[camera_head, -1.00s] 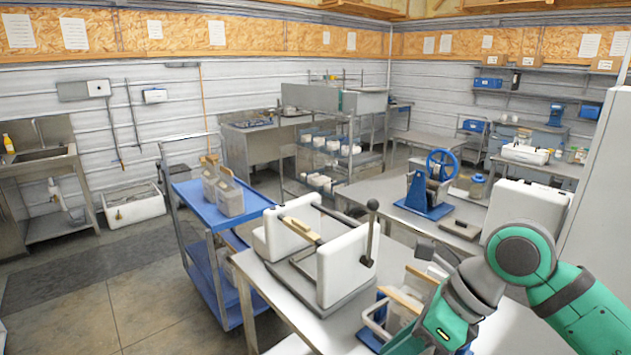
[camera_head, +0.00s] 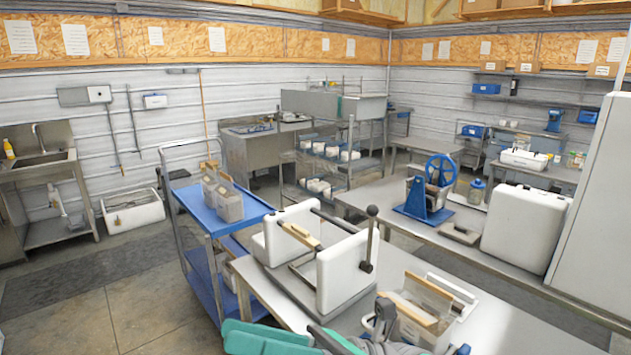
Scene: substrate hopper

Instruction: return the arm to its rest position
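My arm shows only along the bottom edge of the head view. A green link (camera_head: 268,339) lies low at the bottom centre, and grey and dark parts beside it run right, in front of the near table. I cannot make out the fingertips of my gripper or anything held in it. A white hopper frame with a dark lever (camera_head: 345,268) stands on the near metal table (camera_head: 500,322). A clear container with a wooden strip (camera_head: 427,300) stands right of it, partly hidden by the dark parts at the bottom.
A blue cart (camera_head: 245,215) with clear containers (camera_head: 222,195) stands left of the near table. A blue hand-wheel device (camera_head: 430,195) and a white case (camera_head: 525,228) stand on the table behind. A tall white cabinet (camera_head: 598,205) closes the right side.

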